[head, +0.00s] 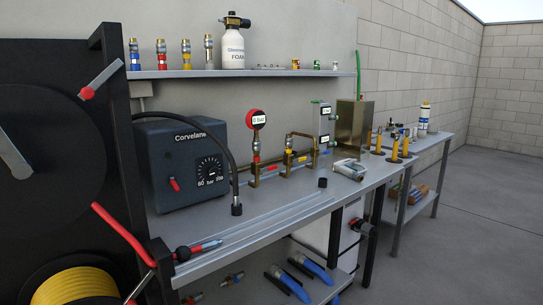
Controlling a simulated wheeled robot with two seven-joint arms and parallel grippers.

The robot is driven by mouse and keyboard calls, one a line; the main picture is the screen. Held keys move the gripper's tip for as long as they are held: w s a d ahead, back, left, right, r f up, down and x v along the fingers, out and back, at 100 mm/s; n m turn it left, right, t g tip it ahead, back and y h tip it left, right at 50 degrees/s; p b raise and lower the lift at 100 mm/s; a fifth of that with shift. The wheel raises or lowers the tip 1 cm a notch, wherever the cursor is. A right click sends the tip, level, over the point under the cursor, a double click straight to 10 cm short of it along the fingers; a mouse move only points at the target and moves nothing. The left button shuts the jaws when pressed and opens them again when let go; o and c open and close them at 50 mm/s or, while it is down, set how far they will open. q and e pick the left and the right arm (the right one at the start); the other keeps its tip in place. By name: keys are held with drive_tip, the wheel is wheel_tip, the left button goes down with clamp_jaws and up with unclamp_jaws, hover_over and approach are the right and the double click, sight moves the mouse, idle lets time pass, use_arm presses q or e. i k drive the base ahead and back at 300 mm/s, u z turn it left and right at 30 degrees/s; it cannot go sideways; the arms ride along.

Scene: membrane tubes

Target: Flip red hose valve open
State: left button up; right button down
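A red hose (124,234) slants down from the dark reel at the left toward the bench's near corner. A thin red-and-grey piece (140,286) shows below its lower end. A grey lever with a red end (100,80) sticks out in front of the dark reel disc. A lance-like fitting with a dark knob and a red section (196,249) lies along the bench's front left edge. I cannot tell which of these is the red hose valve, or its open or shut state. Neither of my grippers is in view.
A blue-grey Corvelane box (188,160) with a dial stands on the bench (262,215). Brass pipework with a gauge (257,120) stands behind. A shelf (250,73) above holds fittings and a foam bottle. A yellow hose (75,287) sits low left. Open floor (465,235) lies right.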

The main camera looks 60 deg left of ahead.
sight(274, 167)
drive_tip(key=u, duration=1)
drive_tip(key=i, duration=1)
drive_tip(key=u, duration=1)
